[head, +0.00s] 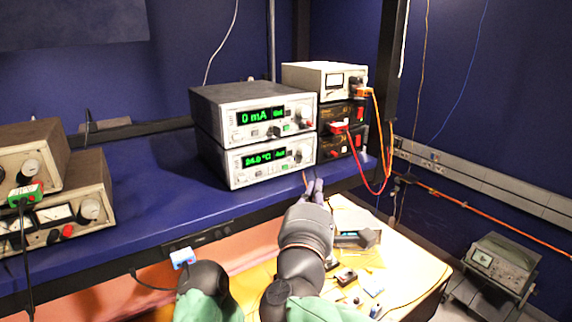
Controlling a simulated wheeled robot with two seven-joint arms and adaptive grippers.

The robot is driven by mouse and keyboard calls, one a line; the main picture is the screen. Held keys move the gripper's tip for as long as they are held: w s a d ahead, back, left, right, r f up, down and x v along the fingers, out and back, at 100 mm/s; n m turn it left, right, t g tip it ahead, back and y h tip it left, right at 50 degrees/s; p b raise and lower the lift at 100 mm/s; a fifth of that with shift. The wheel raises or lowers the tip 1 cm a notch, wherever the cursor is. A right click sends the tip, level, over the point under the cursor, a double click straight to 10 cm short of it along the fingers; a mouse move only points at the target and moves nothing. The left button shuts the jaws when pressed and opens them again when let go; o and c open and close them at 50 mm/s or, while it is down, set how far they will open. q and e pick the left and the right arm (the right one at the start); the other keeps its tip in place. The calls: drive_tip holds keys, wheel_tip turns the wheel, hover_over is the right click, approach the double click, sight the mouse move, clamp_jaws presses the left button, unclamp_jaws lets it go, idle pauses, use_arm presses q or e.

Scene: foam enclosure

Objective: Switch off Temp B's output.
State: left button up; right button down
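Two silver instruments with green displays are stacked on the blue shelf. The lower one (240,175) reads about 24.0 °C, and the upper one (225,112) reads 0 mA. Their small labels are too small to read, so I cannot tell which is Temp B. Small buttons and knobs sit at the right of each front panel. My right gripper (314,188) is in front of and below the lower instrument's right corner, seen from behind with its fingers pointing up. No object shows in it, and its finger gap is unclear. My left gripper is not visible; only part of that arm shows.
A cream unit (318,78) on dark units (341,115) stands right of the stack, with red and orange cables hanging (387,170). Meters (60,222) stand at the left. The blue shelf (150,185) is clear between. A cluttered bench (410,262) lies below.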

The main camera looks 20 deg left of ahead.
sight(293, 187)
drive_tip(key=w+a+p, duration=0.2)
drive_tip(key=w+a, duration=0.1)
drive_tip(key=shift+a, duration=0.3)
drive_tip(key=shift+w+a, duration=0.75)
drive_tip(key=shift+a, duration=0.3)
drive_tip(key=shift+a, duration=0.1)
idle(0.5)
drive_tip(key=shift+w+a, duration=0.25)
drive_tip(key=shift+w+a+b, duration=0.15)
drive_tip(key=shift+a+b, duration=0.05)
drive_tip(key=shift+b, duration=0.15)
idle(0.7)
drive_tip(key=shift+s+d+f+b, duration=0.1)
drive_tip(key=shift+s+d+b, duration=0.2)
drive_tip(key=shift+b, duration=0.25)
drive_tip(key=shift+s+d, duration=0.15)
drive_tip(key=shift+d, duration=0.1)
